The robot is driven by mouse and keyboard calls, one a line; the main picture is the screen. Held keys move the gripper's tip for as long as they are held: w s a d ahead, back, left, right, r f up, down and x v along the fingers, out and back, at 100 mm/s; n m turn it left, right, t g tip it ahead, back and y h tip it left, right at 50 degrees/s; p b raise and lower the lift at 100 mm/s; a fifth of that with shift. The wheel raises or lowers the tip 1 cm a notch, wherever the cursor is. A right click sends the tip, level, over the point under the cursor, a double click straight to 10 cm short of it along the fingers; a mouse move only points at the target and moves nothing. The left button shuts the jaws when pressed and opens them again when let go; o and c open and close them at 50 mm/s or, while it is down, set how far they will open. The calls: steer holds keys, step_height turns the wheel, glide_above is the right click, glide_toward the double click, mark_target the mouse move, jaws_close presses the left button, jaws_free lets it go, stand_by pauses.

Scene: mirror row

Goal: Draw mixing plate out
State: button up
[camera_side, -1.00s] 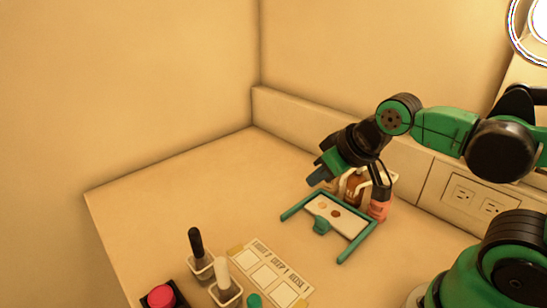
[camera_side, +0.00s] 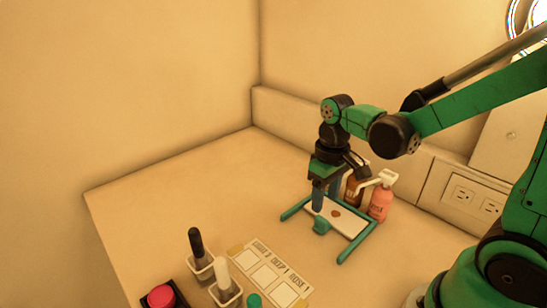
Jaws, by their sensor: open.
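The mixing plate (camera_side: 349,221) is a pale flat plate with a brown spot on it. It lies on the counter inside a green U-shaped frame (camera_side: 357,245). A green tab (camera_side: 321,226) stands at its near edge. My gripper (camera_side: 325,204) points down over the left part of the plate, just behind the tab, with its jaws open. Its fingers hide part of the plate. I cannot tell whether the fingertips touch the plate.
A pink pump bottle (camera_side: 381,204) and a brown bottle (camera_side: 353,190) stand close behind the plate. In front lie a card with several squares (camera_side: 270,272), two small cups with a black (camera_side: 196,242) and a white (camera_side: 222,272) handle, and a red button (camera_side: 161,296). The counter's left is clear.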

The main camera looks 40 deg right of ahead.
mark_target(322, 218)
steer(key=shift+f, duration=2.65)
jaws_close()
